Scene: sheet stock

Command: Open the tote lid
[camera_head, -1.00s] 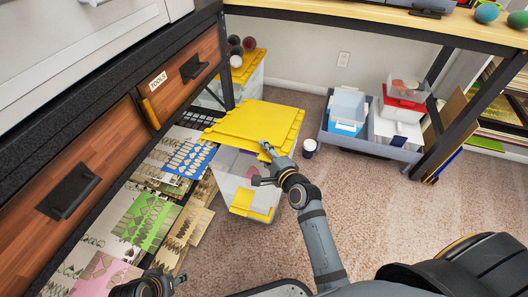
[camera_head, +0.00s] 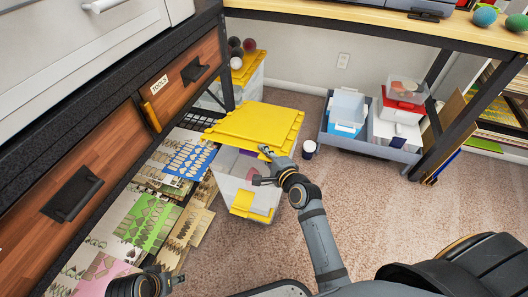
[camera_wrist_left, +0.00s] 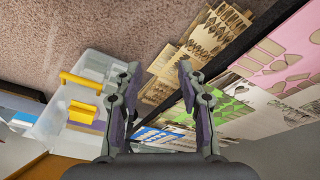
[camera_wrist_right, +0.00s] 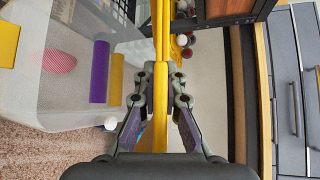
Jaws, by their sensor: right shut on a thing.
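The tote (camera_head: 235,180) is a clear box on the carpet with a yellow lid (camera_head: 255,122) and a yellow latch on its front. The lid lies over the top of the tote and looks slightly tilted. My right gripper (camera_head: 263,163) is at the lid's front right edge. In the right wrist view the lid (camera_wrist_right: 161,50) shows edge-on between the fingers, and my right gripper (camera_wrist_right: 157,105) is shut on it. Purple and yellow items show through the clear wall. My left gripper (camera_wrist_left: 158,75) is open and empty, low at the front left, above the sheets.
Several patterned sheets (camera_head: 150,220) lie on the floor left of the tote. A drawer cabinet (camera_head: 95,155) stands at the left. A second yellow-lidded tote (camera_head: 250,68) with balls is behind. A grey tray (camera_head: 372,147) of boxes and a small jar (camera_head: 309,148) stand to the right. Carpet at right is clear.

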